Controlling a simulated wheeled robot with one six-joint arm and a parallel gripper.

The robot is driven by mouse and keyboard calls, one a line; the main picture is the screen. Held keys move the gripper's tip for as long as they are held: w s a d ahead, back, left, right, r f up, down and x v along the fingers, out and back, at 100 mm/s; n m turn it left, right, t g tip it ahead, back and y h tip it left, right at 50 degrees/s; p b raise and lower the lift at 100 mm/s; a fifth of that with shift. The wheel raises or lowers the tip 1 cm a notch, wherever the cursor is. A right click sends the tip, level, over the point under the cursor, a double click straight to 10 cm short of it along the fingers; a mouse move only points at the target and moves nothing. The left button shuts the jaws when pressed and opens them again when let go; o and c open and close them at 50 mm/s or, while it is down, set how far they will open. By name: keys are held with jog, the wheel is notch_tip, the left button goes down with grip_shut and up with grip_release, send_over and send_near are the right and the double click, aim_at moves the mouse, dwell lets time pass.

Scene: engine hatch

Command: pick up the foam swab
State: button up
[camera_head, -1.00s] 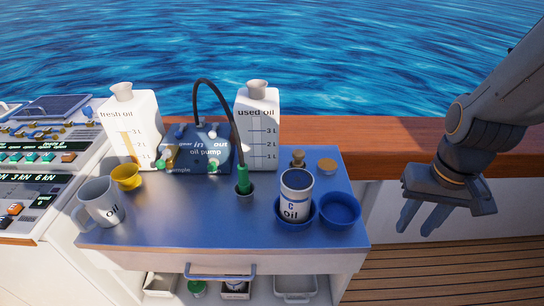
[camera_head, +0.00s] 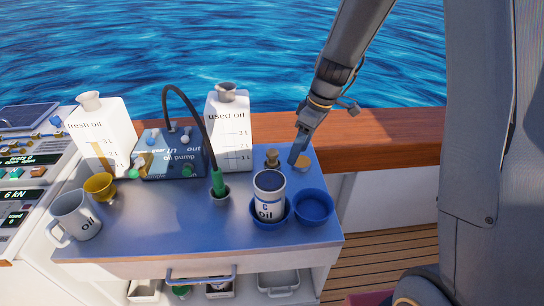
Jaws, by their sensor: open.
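I cannot clearly make out a foam swab. A small round tan piece (camera_head: 303,164) lies near the back right corner of the blue worktop, and I cannot tell whether it is the swab. My gripper (camera_head: 295,157) points down beside it, just to its left and partly in front of it. The gripper is open; its jaws show nearly edge-on. I see nothing held in it. I cannot tell whether it touches the tan piece.
A small brass fitting (camera_head: 272,158) stands left of the gripper. An oil can (camera_head: 269,196) stands in a blue dish (camera_head: 286,214), next to an empty blue bowl (camera_head: 313,206). A used oil jug (camera_head: 229,140) and an oil pump (camera_head: 170,165) stand at the back.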

aim_at(276, 152)
jog(key=w+a+f+n+y+p, duration=0.1)
jog(key=w+a+f+n, duration=0.15)
jog(key=w+n, duration=0.35)
jog(key=shift+m+y, duration=0.3)
jog(key=shift+m, duration=0.2)
jog(key=shift+w+a+f+p, duration=0.35)
jog(key=shift+a+f+p, duration=0.25)
jog(key=shift+f, duration=0.4)
jog(key=shift+w+a+f+p, duration=0.35)
jog(key=shift+a+f+p, duration=0.3)
jog(key=shift+f, duration=0.35)
jog(key=shift+w+a+f+p, duration=0.35)
jog(key=shift+a+f+p, duration=0.25)
jog(key=shift+f, duration=0.4)
jog(key=c, duration=1.1)
jog(key=shift+r+b, duration=1.75)
jog(key=shift+r, duration=3.25)
